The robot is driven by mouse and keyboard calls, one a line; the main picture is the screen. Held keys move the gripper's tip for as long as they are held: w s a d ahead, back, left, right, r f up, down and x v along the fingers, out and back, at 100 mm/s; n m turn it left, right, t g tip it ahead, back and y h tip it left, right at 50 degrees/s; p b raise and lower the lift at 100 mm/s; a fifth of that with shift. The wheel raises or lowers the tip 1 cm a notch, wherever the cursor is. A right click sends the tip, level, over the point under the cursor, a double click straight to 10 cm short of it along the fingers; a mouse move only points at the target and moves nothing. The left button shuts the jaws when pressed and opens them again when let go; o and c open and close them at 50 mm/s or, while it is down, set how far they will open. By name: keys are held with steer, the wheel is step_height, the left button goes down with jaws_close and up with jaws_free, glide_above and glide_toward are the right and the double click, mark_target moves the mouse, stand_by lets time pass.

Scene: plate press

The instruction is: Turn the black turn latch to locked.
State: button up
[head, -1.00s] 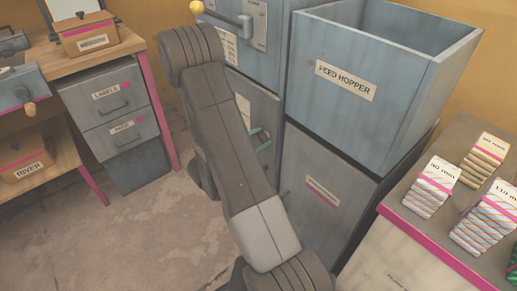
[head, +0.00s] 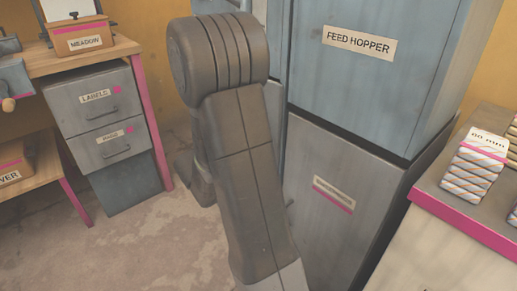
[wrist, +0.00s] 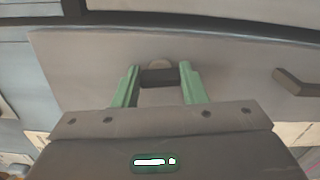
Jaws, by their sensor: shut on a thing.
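The black turn latch (wrist: 158,77) shows in the wrist view as a short dark bar lying crosswise between the green fingers of my gripper (wrist: 159,70). A pale round plate shows just behind it. My gripper is shut on the latch, one finger at each end of the bar. The latch sits on a grey panel (wrist: 225,65). Any locked or unlocked marking cannot be made out. In the head view my own arm hides the gripper and the latch.
In the wrist view a dark handle (wrist: 291,82) sticks out to the right of the fingers. In the head view the feed hopper (head: 370,75) stands right of my arm, a drawer cabinet (head: 105,125) left, and a counter with packs (head: 472,168) far right.

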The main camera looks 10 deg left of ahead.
steer(key=shift+f+m+b, duration=0.2)
steer(key=shift+m+b, duration=0.4)
steer(key=shift+m, duration=0.1)
steer(key=shift+r, duration=0.1)
steer(key=o, duration=1)
steer(key=p+v, duration=0.3)
steer(key=v, duration=1)
steer(key=shift+s+a, duration=0.25)
steer(key=shift+s, duration=0.05)
